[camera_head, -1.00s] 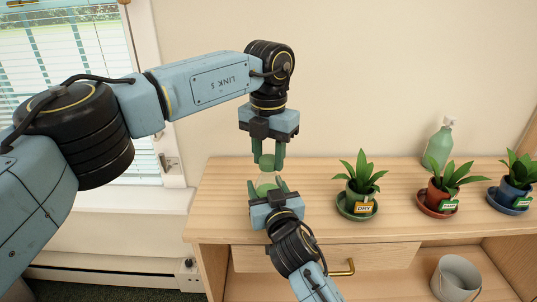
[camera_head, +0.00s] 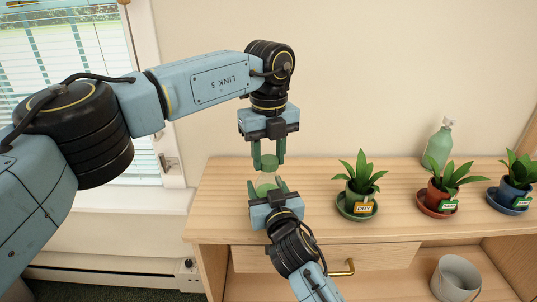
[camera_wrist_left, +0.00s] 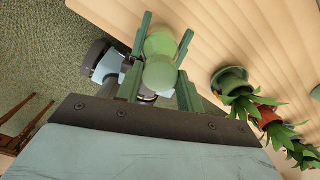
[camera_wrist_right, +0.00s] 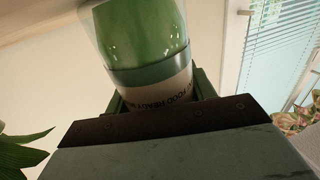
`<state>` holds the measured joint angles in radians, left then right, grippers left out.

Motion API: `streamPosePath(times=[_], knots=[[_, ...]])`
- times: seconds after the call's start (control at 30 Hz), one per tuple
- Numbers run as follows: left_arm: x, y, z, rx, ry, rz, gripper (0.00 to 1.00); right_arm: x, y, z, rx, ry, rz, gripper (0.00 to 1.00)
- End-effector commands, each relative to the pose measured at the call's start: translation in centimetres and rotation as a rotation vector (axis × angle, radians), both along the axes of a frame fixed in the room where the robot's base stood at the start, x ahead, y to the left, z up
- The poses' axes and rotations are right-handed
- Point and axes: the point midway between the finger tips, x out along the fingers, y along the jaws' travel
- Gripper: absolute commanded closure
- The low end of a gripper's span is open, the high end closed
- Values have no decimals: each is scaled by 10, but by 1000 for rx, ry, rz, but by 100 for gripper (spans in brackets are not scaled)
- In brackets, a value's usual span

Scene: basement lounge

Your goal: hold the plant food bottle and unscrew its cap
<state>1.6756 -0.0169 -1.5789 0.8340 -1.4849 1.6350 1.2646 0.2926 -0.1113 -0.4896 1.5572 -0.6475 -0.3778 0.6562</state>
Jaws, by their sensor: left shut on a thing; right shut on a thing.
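The plant food bottle (camera_head: 265,189) is held over the front of the cabinet top by my right gripper (camera_head: 267,188), which comes up from below. The right wrist view shows its clear body with green liquid (camera_wrist_right: 145,35) and a pale printed label (camera_wrist_right: 165,98). My left gripper (camera_head: 269,160) points down above the bottle and is shut on the round green cap (camera_head: 269,163). The cap also shows between the left fingers in the left wrist view (camera_wrist_left: 160,74), with the bottle (camera_wrist_left: 160,43) beyond it. In the head view the cap appears above the bottle's green body; the neck is unclear.
A potted plant (camera_head: 361,186) with a DRY tag stands on a green saucer to the right. Two more potted plants (camera_head: 436,195) (camera_head: 516,180) and a green spray bottle (camera_head: 439,146) stand farther right. A grey bucket (camera_head: 456,279) is below. The cabinet top (camera_head: 225,190) is clear at left.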

Motion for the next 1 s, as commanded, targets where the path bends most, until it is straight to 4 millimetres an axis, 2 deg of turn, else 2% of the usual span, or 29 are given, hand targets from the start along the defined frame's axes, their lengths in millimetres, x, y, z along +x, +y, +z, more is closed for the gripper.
streamPosePath(times=[0.27,1.0], knots=[[0,0,1,-1,-1,-1,90,0,0,-1,-2,3,-1,100],[0,0,22,0,-1,-2,90,0,0,-1,-2,2,0,100]])
